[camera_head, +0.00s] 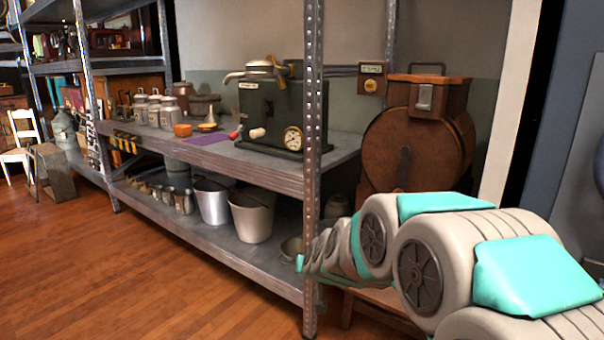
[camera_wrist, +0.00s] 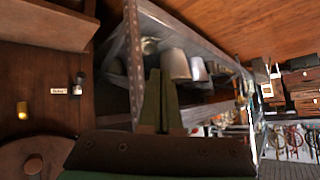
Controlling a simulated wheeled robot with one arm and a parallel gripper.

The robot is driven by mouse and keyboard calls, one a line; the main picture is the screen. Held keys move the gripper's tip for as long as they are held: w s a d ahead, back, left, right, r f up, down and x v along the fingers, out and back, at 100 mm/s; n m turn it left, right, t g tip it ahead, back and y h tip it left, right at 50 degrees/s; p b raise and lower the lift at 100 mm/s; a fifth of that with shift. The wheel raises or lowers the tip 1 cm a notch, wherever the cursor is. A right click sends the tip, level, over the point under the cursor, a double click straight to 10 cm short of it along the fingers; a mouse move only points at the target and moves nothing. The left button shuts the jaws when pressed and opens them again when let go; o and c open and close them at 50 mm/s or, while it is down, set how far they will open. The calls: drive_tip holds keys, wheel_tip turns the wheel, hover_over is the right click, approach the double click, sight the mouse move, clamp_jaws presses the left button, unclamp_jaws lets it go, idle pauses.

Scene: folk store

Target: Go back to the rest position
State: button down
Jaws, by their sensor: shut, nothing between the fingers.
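My gripper (camera_wrist: 160,90) shows in the wrist view as two dark green fingers lying side by side. They are shut, with nothing held between them. In the head view my arm reaches from the lower right toward the middle, in front of the right end of the metal shelf (camera_head: 230,172). The gripper itself cannot be made out there. The fingers look apart from the shelf, which also shows in the wrist view (camera_wrist: 136,60).
A shelf post (camera_head: 312,150) stands close to the arm's far end. A brown wooden drum (camera_head: 415,150) stands behind the arm. The wooden floor (camera_head: 120,270) at left is clear.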

drive_tip(key=s+d+g+h, duration=0.1)
drive_tip(key=s+d+g, duration=0.2)
drive_tip(key=s, duration=1.2)
drive_tip(key=s+d+g+p, duration=0.1)
drive_tip(key=s+d+g, duration=0.3)
drive_tip(key=s, duration=1.1)
drive_tip(key=s+d+g+h, duration=0.1)
drive_tip(key=s+d+g, duration=0.3)
drive_tip(key=s, duration=1)
drive_tip(key=d, duration=0.3)
drive_tip(key=shift+s+h+p, duration=0.3)
drive_tip(key=shift+s+p, duration=0.1)
